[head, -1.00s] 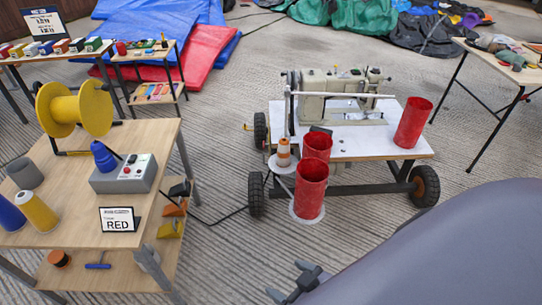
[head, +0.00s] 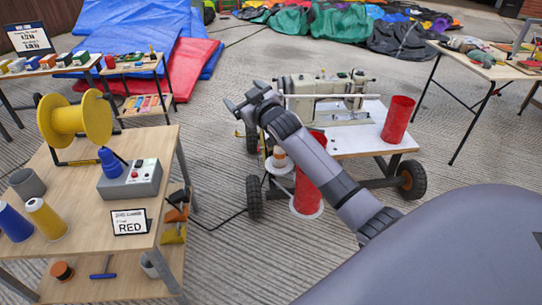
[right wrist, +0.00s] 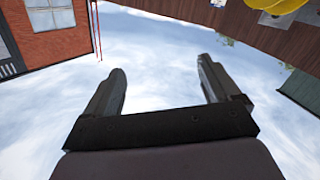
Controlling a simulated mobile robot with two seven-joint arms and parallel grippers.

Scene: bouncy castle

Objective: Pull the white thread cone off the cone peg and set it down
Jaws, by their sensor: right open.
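A small white and orange cone-shaped thing (head: 279,157) stands at the left end of the sewing machine cart, partly hidden by my right arm. It is probably the thread cone; I cannot make out a peg under it. My right gripper (head: 246,95) is raised above and left of it, in front of the sewing machine, apart from it. In the right wrist view the right gripper (right wrist: 162,68) is open with nothing between its fingers, pointing at sky. My left gripper is not in view.
The sewing machine (head: 322,97) sits on a wheeled cart (head: 362,141). Red cylinders stand at the cart's right (head: 398,119) and front left (head: 308,192). A wooden table (head: 85,215) at left holds a yellow spool (head: 75,117), a control box (head: 131,180) and colored cones.

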